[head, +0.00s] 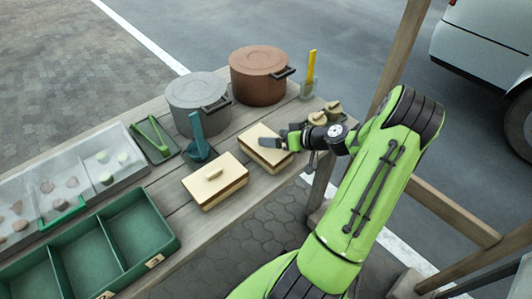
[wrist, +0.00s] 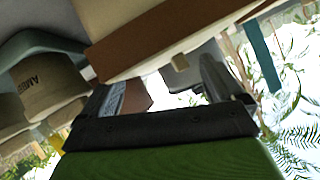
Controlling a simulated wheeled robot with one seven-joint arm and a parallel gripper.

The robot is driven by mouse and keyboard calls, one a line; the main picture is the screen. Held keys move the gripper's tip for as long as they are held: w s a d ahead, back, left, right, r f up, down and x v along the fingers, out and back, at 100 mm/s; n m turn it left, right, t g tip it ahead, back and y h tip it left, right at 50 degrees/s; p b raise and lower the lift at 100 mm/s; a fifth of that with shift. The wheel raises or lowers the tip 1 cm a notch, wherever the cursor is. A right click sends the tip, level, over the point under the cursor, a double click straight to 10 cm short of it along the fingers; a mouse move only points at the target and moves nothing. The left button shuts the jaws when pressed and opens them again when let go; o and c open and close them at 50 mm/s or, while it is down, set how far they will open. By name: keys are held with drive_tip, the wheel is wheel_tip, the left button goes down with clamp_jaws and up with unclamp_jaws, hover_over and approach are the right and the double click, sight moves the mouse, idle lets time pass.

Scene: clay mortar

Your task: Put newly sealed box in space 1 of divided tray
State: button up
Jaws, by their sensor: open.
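Two wooden boxes with cream lids stand on the table in the head view. The nearer box (head: 215,180) has a small bar on its lid. The farther box (head: 262,146) is beside my gripper (head: 283,141), which partly covers its right end. I cannot tell which is newly sealed. In the wrist view my open gripper (wrist: 172,92) has a brown and cream box (wrist: 165,38) close in front of it. I see no box gripped.
A grey pot (head: 197,98) and brown pot (head: 262,72) stand behind the boxes. A clear-lidded case (head: 120,160) borders the tray. Small jars (head: 325,112) stand at the right end, near a wooden post (head: 402,50).

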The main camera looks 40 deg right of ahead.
drive_tip(key=shift+w+a+f, duration=0.15)
drive_tip(key=shift+w+f, duration=0.1)
drive_tip(key=shift+w, duration=0.2)
drive_tip(key=shift+s+r, duration=0.1)
drive_tip(key=shift+c, duration=0.3)
drive_tip(key=c, duration=1.5)
wheel_tip(320, 180, up, 10)
drive_tip(key=p, duration=0.3)
drive_tip(key=shift+c, duration=0.3)
